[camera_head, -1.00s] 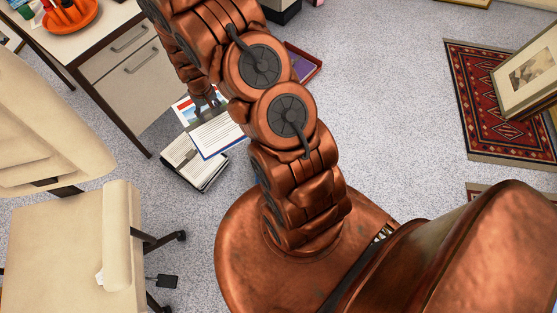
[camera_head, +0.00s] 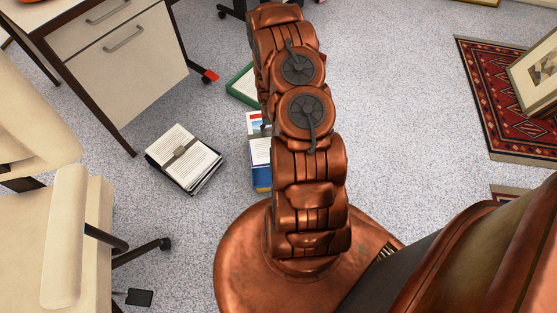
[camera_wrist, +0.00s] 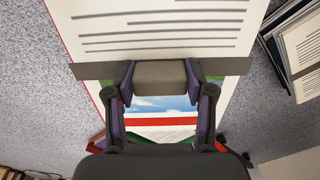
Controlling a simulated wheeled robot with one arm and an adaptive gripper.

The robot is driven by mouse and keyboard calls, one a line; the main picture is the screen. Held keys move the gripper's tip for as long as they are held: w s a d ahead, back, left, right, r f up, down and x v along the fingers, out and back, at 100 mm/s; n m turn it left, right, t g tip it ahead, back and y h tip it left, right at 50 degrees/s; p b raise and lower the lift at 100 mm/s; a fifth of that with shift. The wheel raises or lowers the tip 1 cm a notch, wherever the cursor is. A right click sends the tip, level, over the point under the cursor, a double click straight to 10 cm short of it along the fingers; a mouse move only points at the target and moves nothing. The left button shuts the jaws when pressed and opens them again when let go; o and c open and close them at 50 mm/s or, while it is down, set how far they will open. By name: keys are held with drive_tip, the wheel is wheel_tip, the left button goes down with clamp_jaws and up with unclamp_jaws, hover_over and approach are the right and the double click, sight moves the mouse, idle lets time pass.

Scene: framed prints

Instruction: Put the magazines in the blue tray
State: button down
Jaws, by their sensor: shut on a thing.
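My gripper (camera_wrist: 160,82) is shut on the grey block of a band around a bundle of magazines (camera_wrist: 165,28), seen in the wrist view with printed text and a cover picture. Part of this bundle (camera_head: 260,152) shows beside my arm in the head view; my gripper is hidden there. A second banded stack of magazines (camera_head: 188,165) lies on the floor to the left; its edge also shows at the right of the wrist view (camera_wrist: 304,45). I cannot make out a blue tray.
A green-edged tray (camera_head: 240,86) lies on the floor, partly behind my arm. A desk with drawers (camera_head: 130,75) stands upper left, and a beige chair (camera_head: 80,235) lower left. A patterned rug (camera_head: 500,110) with a framed print (camera_head: 540,75) is at the right. Carpet between is clear.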

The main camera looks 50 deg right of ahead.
drive_tip(key=shift+m, duration=0.3)
drive_tip(key=f, duration=0.1)
drive_tip(key=s+d+f+b, duration=0.1)
drive_tip(key=d+f, duration=0.1)
drive_tip(key=f, duration=0.1)
drive_tip(key=shift+s, duration=0.4)
drive_tip(key=shift+f+b, duration=1.8)
drive_tip(key=shift+f, duration=3)
drive_tip(key=shift+f, duration=0.2)
drive_tip(key=shift+c, duration=2)
unclamp_jaws()
